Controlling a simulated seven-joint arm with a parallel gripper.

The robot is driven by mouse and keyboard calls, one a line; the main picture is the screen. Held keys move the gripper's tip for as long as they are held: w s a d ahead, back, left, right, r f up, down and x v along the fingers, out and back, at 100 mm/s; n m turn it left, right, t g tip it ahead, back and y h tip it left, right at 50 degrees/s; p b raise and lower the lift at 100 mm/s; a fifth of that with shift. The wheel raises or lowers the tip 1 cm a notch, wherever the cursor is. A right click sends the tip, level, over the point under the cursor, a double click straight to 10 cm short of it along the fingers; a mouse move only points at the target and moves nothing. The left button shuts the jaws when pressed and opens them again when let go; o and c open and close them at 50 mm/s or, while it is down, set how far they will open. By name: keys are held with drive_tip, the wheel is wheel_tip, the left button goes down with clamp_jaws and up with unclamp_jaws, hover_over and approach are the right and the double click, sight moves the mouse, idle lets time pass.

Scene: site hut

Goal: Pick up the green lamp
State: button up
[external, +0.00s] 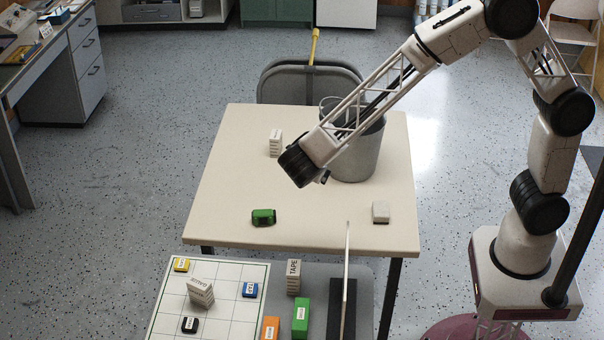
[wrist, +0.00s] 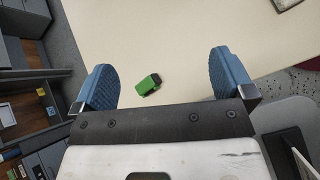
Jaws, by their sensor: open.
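The green lamp (external: 263,217) lies on the cream table (external: 225,180) near its front left edge. It is a small green block with a black end, and it also shows in the wrist view (wrist: 149,85). My gripper (wrist: 160,85) is open and empty, its two blue fingers wide apart. In the wrist view the lamp appears between the fingers, a little left of middle, with the table well below them. In the external view my wrist (external: 305,165) is above the table, behind and to the right of the lamp; my fingers are hidden there.
A grey bucket (external: 356,155) stands at the table's back right. A white labelled block (external: 276,144) and a small pale block (external: 380,212) are also on the table. In front is a lower surface with a white grid board (external: 230,308), several labelled blocks and an upright panel (external: 346,280).

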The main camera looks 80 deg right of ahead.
sight(264, 216)
drive_tip(key=w+a+f+n+t+h, duration=0.1)
drive_tip(key=w+f+n, duration=0.1)
drive_tip(key=w+f, duration=0.2)
drive_tip(key=w+a+f+n+t+h, duration=0.1)
drive_tip(key=w+f+n, duration=0.1)
drive_tip(key=w+f, duration=0.2)
drive_tip(key=w+a+f+n+h, duration=0.1)
drive_tip(key=w+f, duration=0.3)
drive_tip(key=f, duration=0.5)
drive_tip(key=shift+w+a+f+n+t+h, duration=0.3)
drive_tip(key=shift+a+f+n+t, duration=0.1)
drive_tip(key=shift+n, duration=0.5)
drive_tip(key=shift+r, duration=0.1)
drive_tip(key=shift+x, duration=1.3)
drive_tip(key=shift+x, duration=2.6)
drive_tip(key=c, duration=0.5)
